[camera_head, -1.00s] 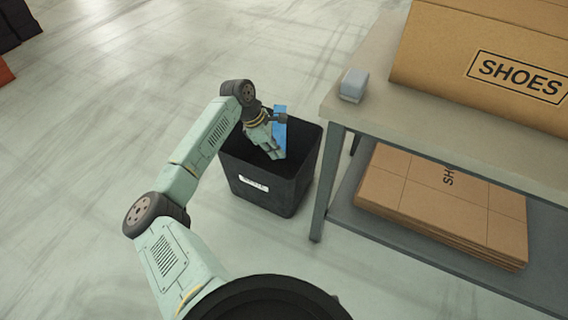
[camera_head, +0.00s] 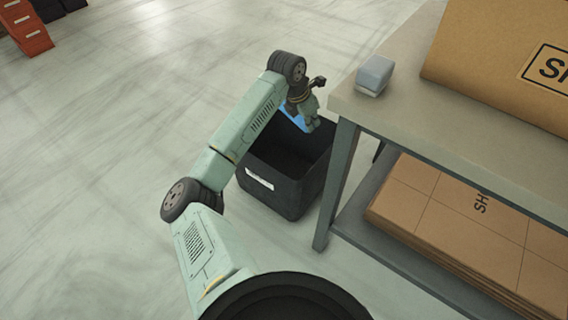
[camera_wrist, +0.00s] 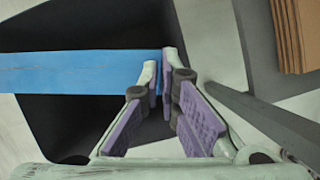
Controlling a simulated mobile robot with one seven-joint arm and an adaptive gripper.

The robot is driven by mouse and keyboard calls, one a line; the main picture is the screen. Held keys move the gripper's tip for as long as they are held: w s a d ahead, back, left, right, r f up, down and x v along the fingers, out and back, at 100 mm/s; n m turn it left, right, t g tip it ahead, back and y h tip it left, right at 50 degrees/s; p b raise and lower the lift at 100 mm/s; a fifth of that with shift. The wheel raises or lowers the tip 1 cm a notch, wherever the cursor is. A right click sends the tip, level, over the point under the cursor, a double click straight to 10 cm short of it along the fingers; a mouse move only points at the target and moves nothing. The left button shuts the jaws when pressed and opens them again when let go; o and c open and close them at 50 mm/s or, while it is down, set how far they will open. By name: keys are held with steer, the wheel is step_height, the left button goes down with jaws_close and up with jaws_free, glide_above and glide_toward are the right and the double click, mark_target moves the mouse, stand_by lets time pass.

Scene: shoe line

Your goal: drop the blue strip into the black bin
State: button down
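The blue strip (camera_wrist: 75,71) crosses the left half of the wrist view. Its right end is at the fingertips, partly behind the left one. A small part of the strip (camera_head: 293,119) shows in the head view beside my fingers, the rest hidden by my gripper. My gripper (camera_head: 311,118) is over the open mouth of the black bin (camera_head: 283,188). In the wrist view my gripper (camera_wrist: 160,75) has its fingertips close together with a narrow gap. In that view the strip overlaps the bin's left edge.
A table (camera_head: 430,125) stands right of the bin, with a leg close beside it. On it are a pale block (camera_head: 375,75) and a large shoe box (camera_head: 500,55). Flattened cartons (camera_head: 450,220) lie on the shelf below.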

steer(key=shift+f+b, duration=0.9)
steer(key=shift+f, duration=0.95)
steer(key=c, duration=1.7)
jaws_free()
steer(key=v, duration=1.2)
